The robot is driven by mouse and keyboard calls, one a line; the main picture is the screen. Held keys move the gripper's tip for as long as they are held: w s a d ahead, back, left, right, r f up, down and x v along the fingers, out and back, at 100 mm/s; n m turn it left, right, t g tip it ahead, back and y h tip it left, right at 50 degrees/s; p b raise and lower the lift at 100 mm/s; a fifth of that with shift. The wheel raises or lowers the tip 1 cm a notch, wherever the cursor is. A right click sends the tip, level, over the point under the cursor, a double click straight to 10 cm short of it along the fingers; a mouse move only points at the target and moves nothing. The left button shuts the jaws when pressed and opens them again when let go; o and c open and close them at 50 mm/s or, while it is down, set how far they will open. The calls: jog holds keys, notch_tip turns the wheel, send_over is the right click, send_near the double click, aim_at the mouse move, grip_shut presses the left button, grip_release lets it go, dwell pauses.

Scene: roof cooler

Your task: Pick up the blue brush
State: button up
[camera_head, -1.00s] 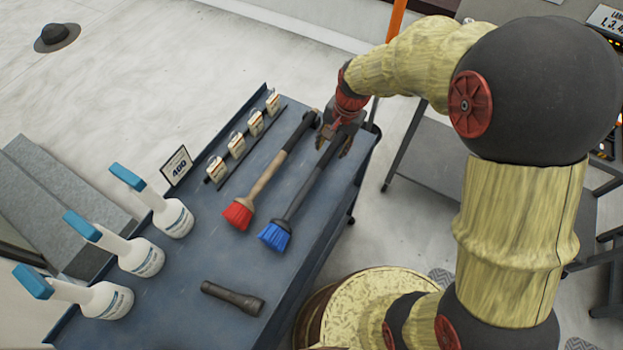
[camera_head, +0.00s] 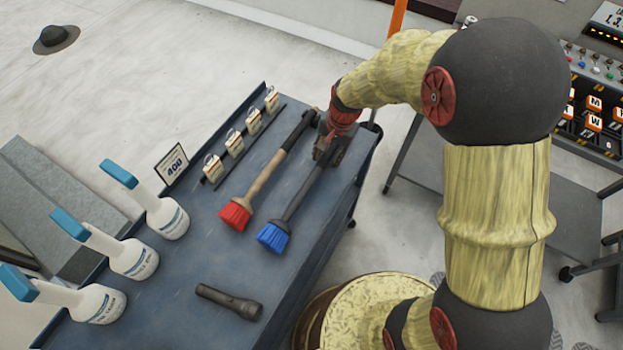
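The blue brush (camera_head: 274,236) lies on the blue-grey table with its bristles toward the front and its dark handle running up and to the right. My gripper (camera_head: 328,156) is down at the upper end of that handle, pointing at the table. Its fingers are around or right over the handle; they cover the handle's end. They are small and dark here, so I cannot tell whether they grip it. The bristles appear to rest on the table.
A red brush (camera_head: 236,213) lies close on the left, nearly parallel. A dark flashlight (camera_head: 229,301) lies nearer the front. Several white spray bottles (camera_head: 167,217) line the left side. Several small tagged items (camera_head: 234,145) stand in a row at the back, beside a "400" card (camera_head: 172,164).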

grip_shut()
dwell(0.3)
jog(key=shift+r, duration=0.15)
